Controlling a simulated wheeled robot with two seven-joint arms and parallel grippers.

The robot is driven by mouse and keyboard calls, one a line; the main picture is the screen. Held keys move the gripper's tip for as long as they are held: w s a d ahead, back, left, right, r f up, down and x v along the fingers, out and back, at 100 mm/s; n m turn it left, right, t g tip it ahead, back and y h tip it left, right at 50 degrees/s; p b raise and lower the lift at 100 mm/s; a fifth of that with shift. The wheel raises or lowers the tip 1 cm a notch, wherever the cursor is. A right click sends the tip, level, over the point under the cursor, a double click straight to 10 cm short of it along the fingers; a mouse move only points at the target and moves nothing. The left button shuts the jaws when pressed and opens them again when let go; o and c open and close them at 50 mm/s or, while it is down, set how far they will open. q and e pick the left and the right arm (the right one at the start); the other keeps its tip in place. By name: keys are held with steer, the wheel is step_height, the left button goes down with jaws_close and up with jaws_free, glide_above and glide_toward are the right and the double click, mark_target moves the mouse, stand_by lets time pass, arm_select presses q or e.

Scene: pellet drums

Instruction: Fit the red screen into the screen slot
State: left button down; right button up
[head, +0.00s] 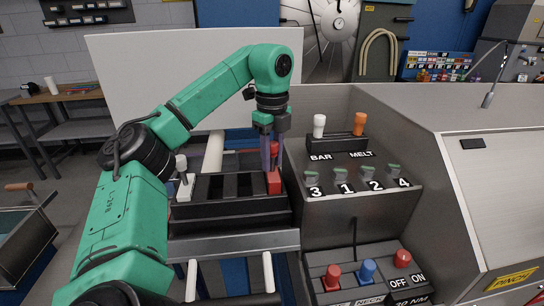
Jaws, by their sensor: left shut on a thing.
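My left gripper (270,158) points down over the right end of a black slotted block (230,218) on a grey shelf. It is shut on the red screen (274,184), an upright red piece with a wider red foot. The red screen stands at the block's right end; I cannot tell whether its foot rests on the block or is just above it. The block's top has several dark slots, and I cannot tell which is the screen slot. The fingers partly hide the top of the red screen. My right gripper is not in view.
A white-handled piece (184,180) stands at the block's left end. Right of the block is a grey console with a white BAR lever (319,125), an orange MELT lever (360,123) and several numbered knobs. Red and blue knobs (367,271) sit lower down. A white panel stands behind my arm.

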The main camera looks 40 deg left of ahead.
arm_select(q)
steer(key=shift+f+b, duration=0.65)
steer(key=shift+f, duration=0.3)
steer(key=c, duration=0.5)
jaws_free()
step_height(320, 180, up, 15)
steer(key=p, duration=1)
steer(key=shift+f, duration=0.1)
steer(key=shift+f, duration=0.1)
